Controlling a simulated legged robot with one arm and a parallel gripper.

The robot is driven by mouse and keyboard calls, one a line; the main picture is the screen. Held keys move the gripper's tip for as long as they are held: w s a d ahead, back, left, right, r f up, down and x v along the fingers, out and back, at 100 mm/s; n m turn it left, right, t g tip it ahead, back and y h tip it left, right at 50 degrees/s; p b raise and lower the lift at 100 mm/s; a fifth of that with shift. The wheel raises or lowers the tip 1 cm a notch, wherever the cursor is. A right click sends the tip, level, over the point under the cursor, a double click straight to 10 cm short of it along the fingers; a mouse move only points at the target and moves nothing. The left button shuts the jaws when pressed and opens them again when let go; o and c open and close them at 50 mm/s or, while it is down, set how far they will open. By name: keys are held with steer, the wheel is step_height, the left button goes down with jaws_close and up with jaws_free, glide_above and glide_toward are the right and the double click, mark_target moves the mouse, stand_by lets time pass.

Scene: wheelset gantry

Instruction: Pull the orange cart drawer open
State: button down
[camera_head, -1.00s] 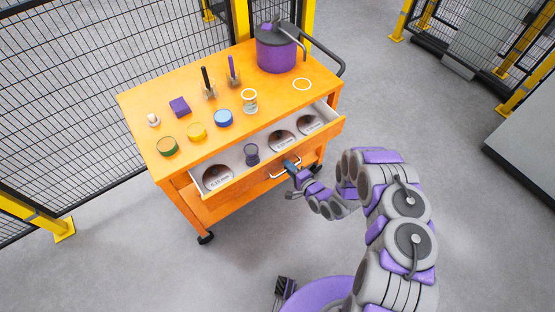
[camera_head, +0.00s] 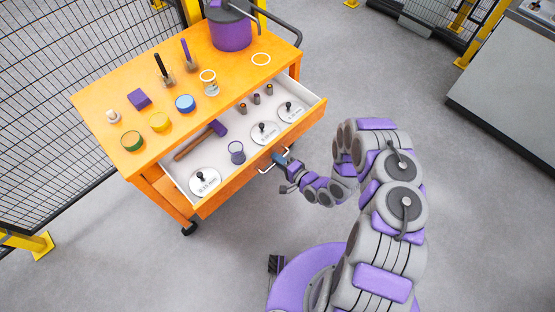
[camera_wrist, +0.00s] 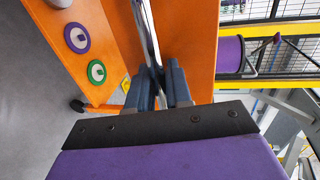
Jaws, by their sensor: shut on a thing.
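The orange cart (camera_head: 110,100) stands left of centre in the head view. Its drawer (camera_head: 240,172) is pulled well out, with the white interior showing. A metal bar handle (camera_head: 264,168) is on the drawer front. My gripper (camera_head: 280,160) is shut on this handle. In the wrist view, the two blue-grey fingers (camera_wrist: 160,88) close around the metal handle (camera_wrist: 147,35) in front of the orange drawer front (camera_wrist: 190,40). Inside the drawer lie a hammer (camera_head: 200,141), a purple-rimmed cup (camera_head: 236,153), several white discs with black knobs (camera_head: 205,182) and several small cylinders.
The cart top holds a purple pot (camera_head: 230,30), a glass jar (camera_head: 209,83), a blue tin (camera_head: 185,103), a yellow tin (camera_head: 160,122), a green tin (camera_head: 132,141) and a purple block (camera_head: 139,98). Mesh fencing (camera_head: 60,120) stands behind. The grey floor (camera_head: 480,220) at right is clear.

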steer(key=c, duration=1.4)
jaws_free()
steer(key=shift+f, duration=0.25)
steer(key=shift+o, duration=0.9)
steer(key=shift+r, duration=0.15)
steer(key=v, duration=1.7)
steer(key=shift+d, duration=0.25)
